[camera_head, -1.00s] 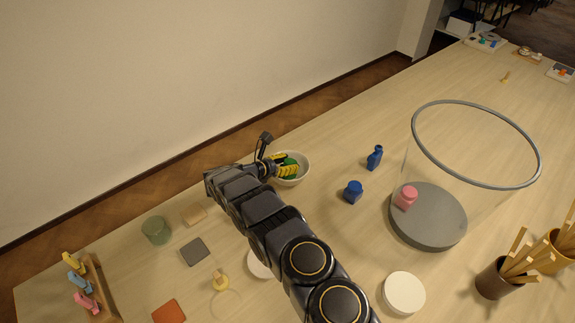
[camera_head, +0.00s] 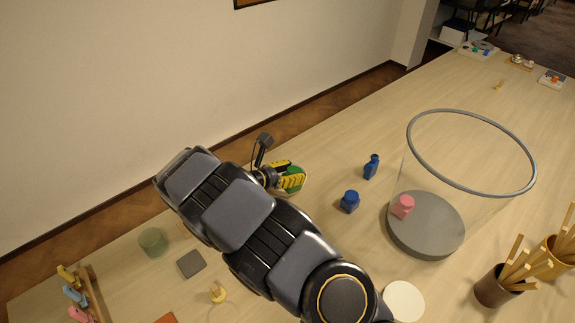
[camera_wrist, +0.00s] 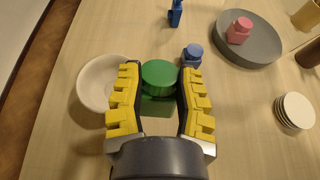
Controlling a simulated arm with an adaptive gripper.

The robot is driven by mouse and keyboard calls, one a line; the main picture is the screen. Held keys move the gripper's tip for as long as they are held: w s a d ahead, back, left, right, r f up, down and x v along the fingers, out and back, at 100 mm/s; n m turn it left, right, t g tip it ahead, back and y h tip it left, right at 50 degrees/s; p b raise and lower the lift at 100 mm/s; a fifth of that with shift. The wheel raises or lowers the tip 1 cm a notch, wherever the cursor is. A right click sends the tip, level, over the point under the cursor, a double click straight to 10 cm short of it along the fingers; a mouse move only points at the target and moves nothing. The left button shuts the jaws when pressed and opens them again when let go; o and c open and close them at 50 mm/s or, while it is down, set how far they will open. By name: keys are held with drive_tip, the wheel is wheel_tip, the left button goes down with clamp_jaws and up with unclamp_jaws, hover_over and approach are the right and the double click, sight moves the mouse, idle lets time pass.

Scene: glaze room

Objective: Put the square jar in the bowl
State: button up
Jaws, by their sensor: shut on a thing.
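My gripper (camera_wrist: 154,100) is shut on a green jar with a round lid and a squarish body (camera_wrist: 157,88), its yellow-padded fingers on either side. In the head view my gripper (camera_head: 290,178) and the green jar (camera_head: 297,172) are up in the air. The white bowl (camera_wrist: 92,84) is at the left in the wrist view, partly hidden behind the left finger. The jar appears above and to the right of its rim. In the head view the bowl is almost wholly hidden behind my gripper and the jar.
A blue jar (camera_head: 349,202) and a blue bottle (camera_head: 371,167) stand to the right. A pink jar (camera_head: 402,207) stands on a grey disc (camera_head: 428,232) inside a clear cylinder with a grey rim (camera_head: 410,150). A white round stack (camera_head: 404,301) is nearer. Brown cups hold sticks at right.

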drive_tip(key=s+r, duration=0.2)
drive_tip(key=s, duration=0.2)
drive_tip(key=n+t, duration=0.1)
drive_tip(key=t, duration=0.1)
hover_over(281, 192)
drive_tip(key=s+a, duration=0.1)
wheel_tip(281, 192, down, 4)
drive_tip(key=w+d+h, duration=0.1)
drive_tip(key=w+h, duration=0.1)
drive_tip(key=w, duration=0.4)
drive_tip(key=shift+m+t, duration=0.3)
drive_tip(key=shift+t, duration=0.1)
drive_tip(key=shift+s+f, duration=0.15)
drive_tip(key=shift+f, duration=1.95)
drive_tip(key=shift+s+f, duration=0.1)
drive_tip(key=shift+f, duration=2)
drive_tip(key=shift+f, duration=0.2)
drive_tip(key=o, duration=0.9)
